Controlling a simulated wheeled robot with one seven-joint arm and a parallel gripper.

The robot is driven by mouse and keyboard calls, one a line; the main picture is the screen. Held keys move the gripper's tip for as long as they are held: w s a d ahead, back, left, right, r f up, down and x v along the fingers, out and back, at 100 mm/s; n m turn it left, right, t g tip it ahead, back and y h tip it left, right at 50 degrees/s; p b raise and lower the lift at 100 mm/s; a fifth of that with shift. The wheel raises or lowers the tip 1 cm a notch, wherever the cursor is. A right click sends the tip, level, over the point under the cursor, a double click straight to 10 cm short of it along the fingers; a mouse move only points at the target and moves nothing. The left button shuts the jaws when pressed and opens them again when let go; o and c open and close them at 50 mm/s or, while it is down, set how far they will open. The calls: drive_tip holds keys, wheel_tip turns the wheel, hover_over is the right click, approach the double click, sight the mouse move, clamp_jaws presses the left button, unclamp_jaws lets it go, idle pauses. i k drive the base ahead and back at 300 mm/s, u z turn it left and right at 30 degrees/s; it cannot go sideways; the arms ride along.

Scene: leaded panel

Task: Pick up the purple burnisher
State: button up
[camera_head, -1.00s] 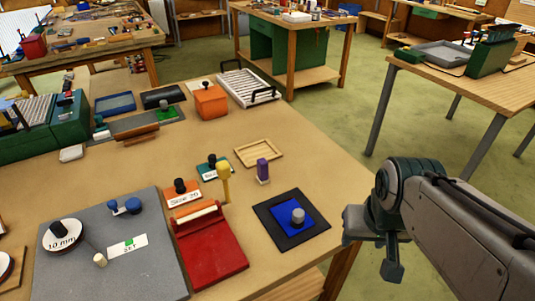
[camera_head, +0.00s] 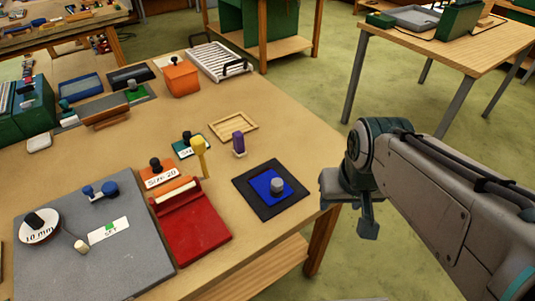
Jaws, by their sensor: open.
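The purple burnisher (camera_head: 239,142) is a small purple upright block on a pale base, standing on the tan bench top near its right side. My gripper (camera_head: 345,205) is at the right, past the bench's right edge, with its fingers pointing down. It is open and empty, well apart from the burnisher.
A wooden tray (camera_head: 233,126) lies just behind the burnisher. A black and blue square pad with a grey knob (camera_head: 277,186) lies in front of it. A grey board (camera_head: 85,240) fills the front left. An orange box (camera_head: 181,80) stands farther back.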

sight(239, 150)
drive_tip(key=u, duration=1.55)
drive_tip(key=k, duration=0.6)
drive_tip(key=z, duration=0.4)
drive_tip(key=i, duration=0.95)
